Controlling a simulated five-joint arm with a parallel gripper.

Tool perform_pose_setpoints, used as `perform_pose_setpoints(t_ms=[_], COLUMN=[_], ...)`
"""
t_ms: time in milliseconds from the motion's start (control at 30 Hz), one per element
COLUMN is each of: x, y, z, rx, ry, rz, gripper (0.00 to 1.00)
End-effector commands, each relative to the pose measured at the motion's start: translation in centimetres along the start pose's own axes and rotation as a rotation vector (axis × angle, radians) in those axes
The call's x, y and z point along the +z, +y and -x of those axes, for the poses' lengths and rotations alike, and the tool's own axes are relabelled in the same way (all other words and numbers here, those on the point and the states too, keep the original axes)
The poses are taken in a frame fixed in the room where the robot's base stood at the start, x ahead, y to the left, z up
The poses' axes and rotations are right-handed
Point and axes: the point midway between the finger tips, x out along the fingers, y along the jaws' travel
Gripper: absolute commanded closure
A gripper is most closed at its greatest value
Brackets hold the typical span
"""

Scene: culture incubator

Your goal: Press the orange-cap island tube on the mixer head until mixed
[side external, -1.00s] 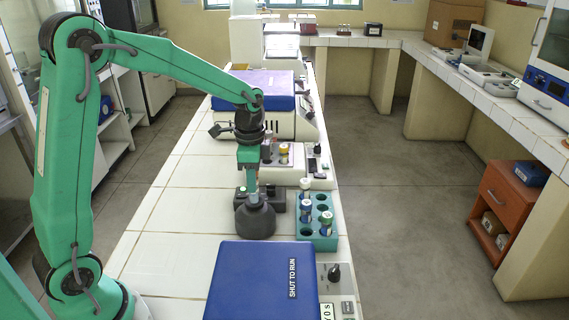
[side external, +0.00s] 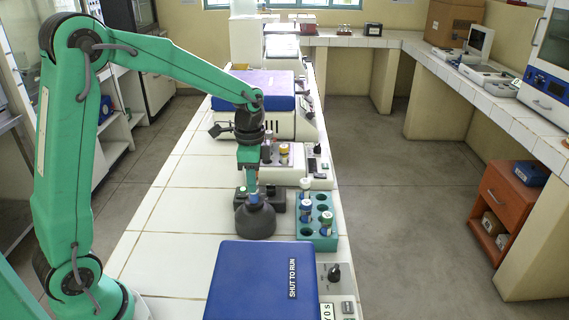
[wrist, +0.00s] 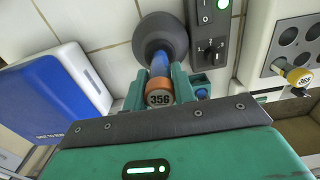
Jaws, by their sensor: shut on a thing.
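My gripper (wrist: 160,92) is shut on the orange-cap tube (wrist: 158,84), which has a blue body and the number 356 on its cap. The tube's far end meets the dark grey mixer head (wrist: 160,38) in the wrist view. In the side view my gripper (side external: 250,185) points down above the mixer head (side external: 255,220), with a little of the blue tube (side external: 254,198) showing between them. The orange cap is hidden there by the gripper. Whether the contents are mixed cannot be told.
A teal rack (side external: 318,240) with several tubes stands right of the mixer. A blue-lidded device (side external: 262,285) is in front. Behind is a white block (side external: 287,172) with a yellow-cap tube (wrist: 300,77). A control box (wrist: 208,50) with a green light adjoins the mixer.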

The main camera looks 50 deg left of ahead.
Motion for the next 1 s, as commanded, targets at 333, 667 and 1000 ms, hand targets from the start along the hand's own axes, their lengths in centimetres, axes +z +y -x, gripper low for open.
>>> perform_pose_setpoints(t_ms=[333,667,1000], x=[0.0,0.0,0.0], y=[0.0,0.0,0.0], z=[0.0,0.9,3.3], rx=[0.001,-0.001,-0.001], ry=[-0.001,0.000,0.001], rz=[0.000,0.000,0.000], gripper=[0.96,0.96,0.96])
